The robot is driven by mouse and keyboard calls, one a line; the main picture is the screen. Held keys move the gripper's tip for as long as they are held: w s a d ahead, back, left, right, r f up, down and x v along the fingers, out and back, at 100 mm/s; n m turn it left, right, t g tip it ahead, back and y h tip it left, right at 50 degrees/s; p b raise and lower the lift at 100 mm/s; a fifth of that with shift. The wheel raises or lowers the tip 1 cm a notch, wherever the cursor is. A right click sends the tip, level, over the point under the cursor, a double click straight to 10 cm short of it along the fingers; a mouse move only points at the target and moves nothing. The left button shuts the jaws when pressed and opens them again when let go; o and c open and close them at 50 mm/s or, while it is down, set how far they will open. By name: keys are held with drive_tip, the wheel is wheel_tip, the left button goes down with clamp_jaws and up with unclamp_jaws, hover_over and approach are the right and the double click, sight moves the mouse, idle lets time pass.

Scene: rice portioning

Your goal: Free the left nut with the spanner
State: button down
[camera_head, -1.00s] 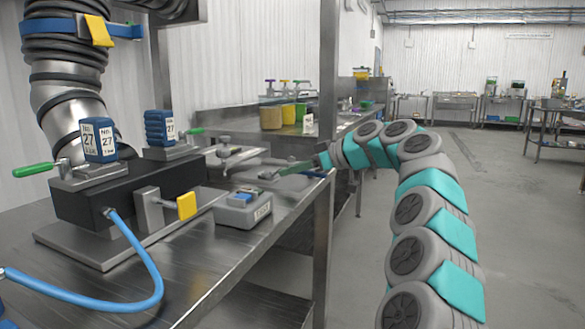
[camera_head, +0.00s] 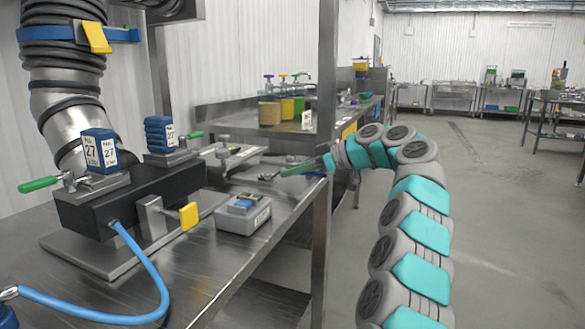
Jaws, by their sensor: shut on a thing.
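Whether the tool touches the bench I cannot tell. A black block (camera_head: 130,205) stands at the left, apart from the tool. I cannot make out a separate nut.
A blue hose (camera_head: 150,275) runs from the block's front. A yellow-tipped bracket (camera_head: 188,216) and a grey box (camera_head: 243,214) stand on the bench (camera_head: 215,262). A steel post (camera_head: 325,110) rises beside my gripper. Tubs (camera_head: 285,110) stand behind. The floor at right is open.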

drive_tip(key=shift+f+b, duration=0.15)
drive_tip(key=shift+b, duration=0.4)
drive_tip(key=shift+s+a+m+t+b, duration=0.15)
drive_tip(key=shift+s+m+t+b, duration=0.2)
drive_tip(key=shift+b, duration=0.95)
drive_tip(key=shift+s+a+m+t+h+b, duration=0.2)
drive_tip(key=shift+s+m+t+h+b, duration=0.3)
drive_tip(key=shift+b, duration=1.5)
drive_tip(key=shift+s+a+m+t+h+b, duration=0.15)
drive_tip(key=shift+m+t+b, duration=0.45)
drive_tip(key=shift+b, duration=1.35)
drive_tip(key=shift+s+m+t+h+b, duration=0.15)
drive_tip(key=shift+m+t+h+b, duration=0.2)
drive_tip(key=shift+b, duration=0.6)
drive_tip(key=shift+r+p, duration=1.1)
drive_tip(key=shift+r, duration=0.2)
drive_tip(key=shift+a+r+p, duration=0.1)
drive_tip(key=shift+r+p, duration=1.6)
drive_tip(key=shift+r, duration=0.25)
